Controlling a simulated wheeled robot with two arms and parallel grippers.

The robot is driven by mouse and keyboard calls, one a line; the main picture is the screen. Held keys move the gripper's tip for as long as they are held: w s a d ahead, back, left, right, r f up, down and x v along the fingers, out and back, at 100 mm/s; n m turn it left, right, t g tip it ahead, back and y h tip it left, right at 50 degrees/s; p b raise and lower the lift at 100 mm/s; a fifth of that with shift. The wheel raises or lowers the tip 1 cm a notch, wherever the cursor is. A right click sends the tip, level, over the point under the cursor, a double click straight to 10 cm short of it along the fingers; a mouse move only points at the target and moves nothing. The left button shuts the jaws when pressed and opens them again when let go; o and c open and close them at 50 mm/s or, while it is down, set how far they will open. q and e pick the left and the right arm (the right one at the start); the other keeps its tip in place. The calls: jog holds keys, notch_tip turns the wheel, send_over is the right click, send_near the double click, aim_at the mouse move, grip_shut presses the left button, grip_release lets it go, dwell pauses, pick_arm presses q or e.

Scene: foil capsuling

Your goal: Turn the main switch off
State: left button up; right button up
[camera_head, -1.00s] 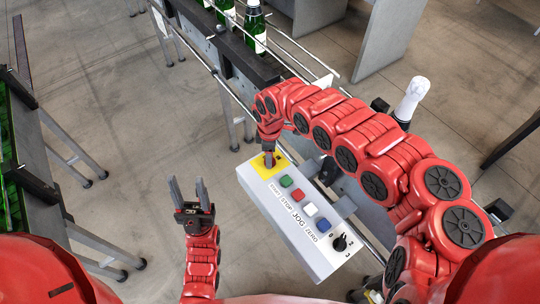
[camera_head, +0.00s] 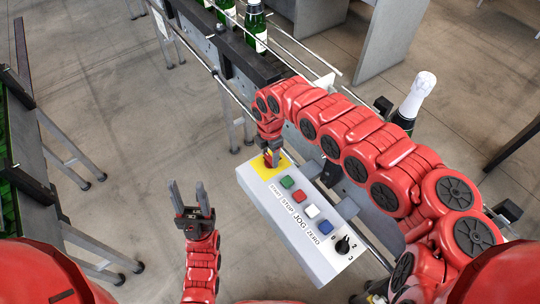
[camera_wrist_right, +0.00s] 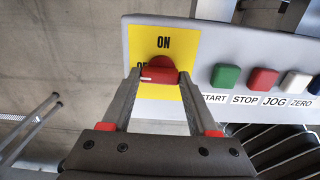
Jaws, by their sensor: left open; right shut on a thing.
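The main switch is a red knob (camera_wrist_right: 160,70) on a yellow plate (camera_wrist_right: 178,40) at the left end of the grey control box (camera_head: 300,225). In the right wrist view the plate reads ON above the knob; the OFF label at its left is partly covered by a finger. The knob's handle lies crosswise, with a white mark at its left end. My right gripper (camera_head: 271,158) is shut on the knob, one finger at each side. My left gripper (camera_head: 187,187) is open and empty, left of the box.
Green, red, white and blue buttons (camera_head: 312,211) and a black rotary selector (camera_head: 343,244) sit along the box. Behind it runs a conveyor with green bottles (camera_head: 255,25). A white-topped bottle (camera_head: 420,90) stands at right, beyond my right arm.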

aim_at(270, 157)
jog(key=shift+w+r, duration=0.15)
dwell(0.3)
jog(key=o, duration=1.4)
jog(key=shift+d+r, duration=0.1)
jog(key=shift+r, duration=0.3)
notch_tip(270, 157, up, 6)
jog(key=shift+r, duration=0.15)
notch_tip(270, 157, up, 10)
jog(key=p, duration=0.8)
jog(key=shift+r, duration=0.1)
